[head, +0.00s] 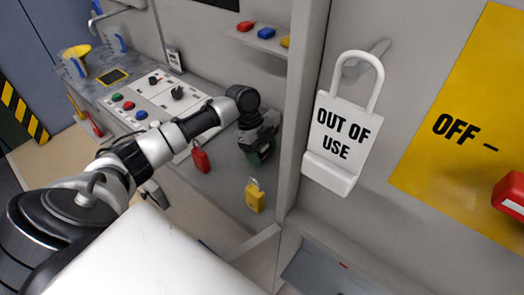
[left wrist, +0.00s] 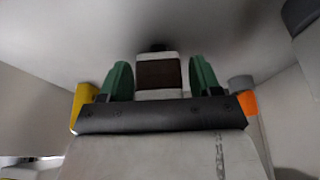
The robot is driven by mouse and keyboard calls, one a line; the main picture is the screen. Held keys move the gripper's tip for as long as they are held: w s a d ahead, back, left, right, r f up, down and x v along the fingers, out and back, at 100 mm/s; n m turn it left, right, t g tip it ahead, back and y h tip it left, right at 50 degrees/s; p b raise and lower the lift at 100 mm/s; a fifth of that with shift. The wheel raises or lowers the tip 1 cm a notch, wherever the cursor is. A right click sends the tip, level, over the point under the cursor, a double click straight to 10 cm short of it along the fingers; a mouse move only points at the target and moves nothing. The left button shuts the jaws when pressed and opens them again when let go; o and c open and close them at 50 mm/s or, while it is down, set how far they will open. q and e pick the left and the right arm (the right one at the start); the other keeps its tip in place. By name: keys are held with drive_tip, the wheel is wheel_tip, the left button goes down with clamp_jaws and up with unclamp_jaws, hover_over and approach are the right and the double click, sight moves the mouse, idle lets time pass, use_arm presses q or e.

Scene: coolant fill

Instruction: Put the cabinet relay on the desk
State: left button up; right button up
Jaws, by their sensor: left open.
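My left gripper (head: 262,145) is low beside the grey cabinet wall in the head view, fingers pointing down and away from me. In the left wrist view its two green fingers (left wrist: 160,82) stand open, one on each side of a small pale block with a dark brown middle, which looks like the cabinet relay (left wrist: 160,74). I see gaps between block and fingers. In the head view I cannot make out the relay. The desk (head: 103,62) is at the upper left, with a control panel on it. My right gripper is not in view.
A red padlock (head: 201,158) and a yellow padlock (head: 254,195) are near the left arm. A white "OUT OF USE" lock tag (head: 338,140) hangs at right. A shelf (head: 256,42) holds small coloured items. A yellow funnel (head: 76,52) and blue-marked jugs stand on the desk.

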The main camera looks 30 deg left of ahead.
use_arm(q)
drive_tip(key=b+v, duration=0.2)
drive_tip(key=v, duration=1)
drive_tip(key=shift+r, duration=0.2)
